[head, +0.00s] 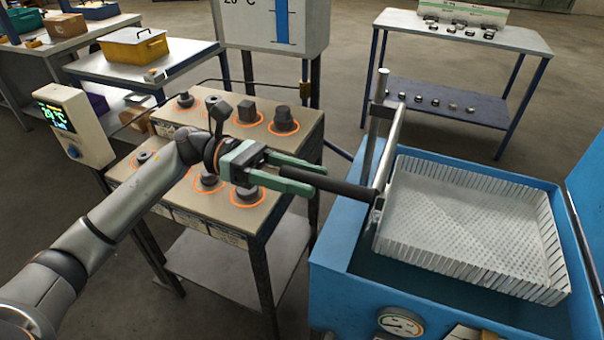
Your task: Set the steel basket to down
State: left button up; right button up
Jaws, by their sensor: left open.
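The steel basket (470,215) is a pale, perforated, empty tray with slatted walls, at the right in the head view. It sits at the mouth of a blue tank (335,245), with its floor close to rim level. A dark bar handle (345,187) reaches left from the basket's upright bracket (385,150). My left gripper (314,178) has green fingers and is open at the handle's left end, with the handle between or just beside the fingers. Contact cannot be told. My right gripper is not in view.
A stand (272,205) with dark pieces in orange rings lies below my left arm. A display box (72,125) stands left. A gauge (400,322) is on the tank's front, an upright post (375,120) beside the bracket. A two-level table (465,35) stands behind.

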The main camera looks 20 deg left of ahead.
pick_arm(q)
grip_shut()
dwell(1.3)
